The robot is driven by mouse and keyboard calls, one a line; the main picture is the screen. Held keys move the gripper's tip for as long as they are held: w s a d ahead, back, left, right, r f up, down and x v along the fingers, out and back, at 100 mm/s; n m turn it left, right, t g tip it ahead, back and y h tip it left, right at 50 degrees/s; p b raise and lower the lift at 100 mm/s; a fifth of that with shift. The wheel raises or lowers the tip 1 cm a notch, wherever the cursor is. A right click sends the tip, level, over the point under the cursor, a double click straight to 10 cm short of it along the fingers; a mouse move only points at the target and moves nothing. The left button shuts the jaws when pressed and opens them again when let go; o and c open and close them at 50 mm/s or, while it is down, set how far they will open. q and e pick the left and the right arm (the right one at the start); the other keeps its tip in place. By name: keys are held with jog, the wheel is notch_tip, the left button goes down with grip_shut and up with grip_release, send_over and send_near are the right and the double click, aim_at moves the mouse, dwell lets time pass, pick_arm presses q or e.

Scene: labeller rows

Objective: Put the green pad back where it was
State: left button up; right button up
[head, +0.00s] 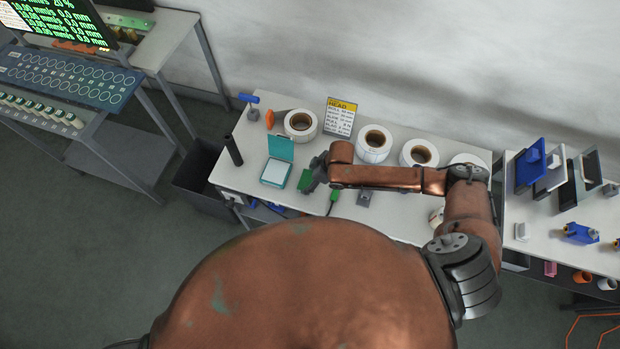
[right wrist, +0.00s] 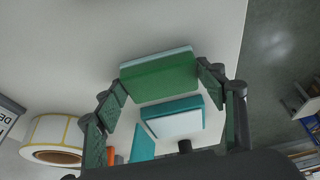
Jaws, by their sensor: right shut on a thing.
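The green pad (head: 304,179) is at the front left of the white table in the head view. In the right wrist view the green pad (right wrist: 158,78) spans the space between the two fingers, its pale teal edge along the far side. My right gripper (head: 311,181) is shut on it. Whether the pad touches the table is hard to tell. An open teal case (head: 281,148) with a white pad inside lies just left of it; the case also shows in the right wrist view (right wrist: 143,146). My left gripper is not in view.
Label rolls (head: 373,143) stand along the back of the table, with a yellow-topped sign (head: 340,117) among them. A green-handled tool (head: 333,201) and a grey block (head: 364,197) lie right of the pad. A black cylinder (head: 233,150) stands at the left edge, beside a dark bin (head: 199,174).

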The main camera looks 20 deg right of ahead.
jog(key=o, duration=1)
jog(key=shift+f+b, duration=0.2)
jog(key=shift+b, duration=0.2)
jog(key=v, duration=0.7)
jog(key=shift+s+d+r+b, duration=0.2)
jog(key=shift+r+b, duration=0.1)
jog(key=shift+r, duration=0.05)
